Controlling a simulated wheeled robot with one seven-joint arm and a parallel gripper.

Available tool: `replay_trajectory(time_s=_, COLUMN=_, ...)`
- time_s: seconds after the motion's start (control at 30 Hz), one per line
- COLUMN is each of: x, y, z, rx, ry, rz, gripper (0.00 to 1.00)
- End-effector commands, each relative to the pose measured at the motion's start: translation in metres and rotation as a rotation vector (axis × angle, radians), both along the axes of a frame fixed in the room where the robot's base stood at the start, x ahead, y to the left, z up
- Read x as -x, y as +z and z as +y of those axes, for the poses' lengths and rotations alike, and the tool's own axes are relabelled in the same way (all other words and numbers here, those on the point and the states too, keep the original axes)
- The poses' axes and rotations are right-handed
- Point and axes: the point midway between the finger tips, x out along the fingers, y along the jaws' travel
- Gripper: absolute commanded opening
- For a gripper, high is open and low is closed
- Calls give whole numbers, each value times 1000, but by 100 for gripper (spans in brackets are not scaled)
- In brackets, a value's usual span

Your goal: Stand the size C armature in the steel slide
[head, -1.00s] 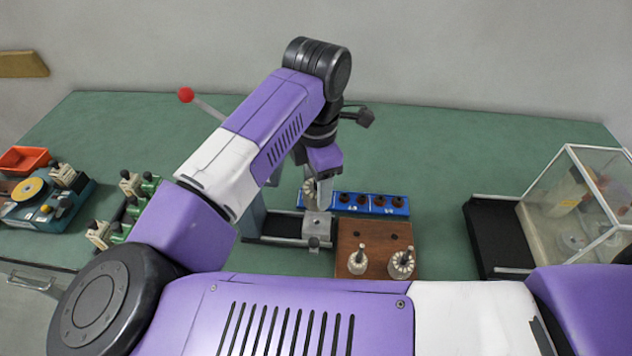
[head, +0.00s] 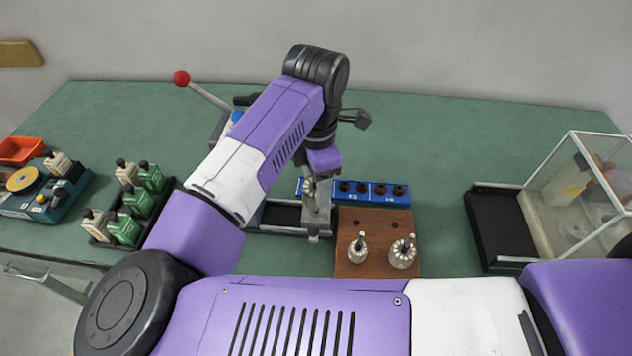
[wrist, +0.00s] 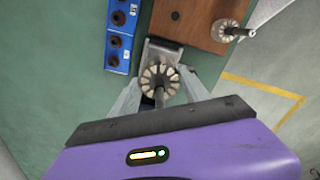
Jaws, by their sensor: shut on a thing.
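My gripper (head: 316,192) is shut on an armature (head: 308,187), a pale segmented core on a metal shaft. In the wrist view, the armature (wrist: 160,78) sits between the fingertips with its round face and dark shaft end toward the camera. No size mark is readable on it. The steel slide (head: 317,222) is a bare metal piece on a dark railed base, just below my gripper in the head view. In the wrist view the slide (wrist: 163,52) shows just beyond the armature, which partly covers it. I cannot tell whether they touch.
A brown wooden block (head: 350,215) beside the slide holds two more armatures (head: 358,249) (head: 402,253) upright. A blue rack (head: 373,203) with dark round pieces lies behind it. A clear case (head: 570,190) stands right, and several bottles (head: 128,203) stand left. A red-knobbed lever (head: 181,78) rises behind my arm.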

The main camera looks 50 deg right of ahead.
Motion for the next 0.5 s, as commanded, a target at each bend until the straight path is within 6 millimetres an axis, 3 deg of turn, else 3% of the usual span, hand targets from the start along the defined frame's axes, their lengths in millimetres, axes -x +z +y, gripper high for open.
replay_trajectory(time_s=0.5, x=0, y=-12, z=0, rx=0, ry=0, rz=-1, gripper=0)
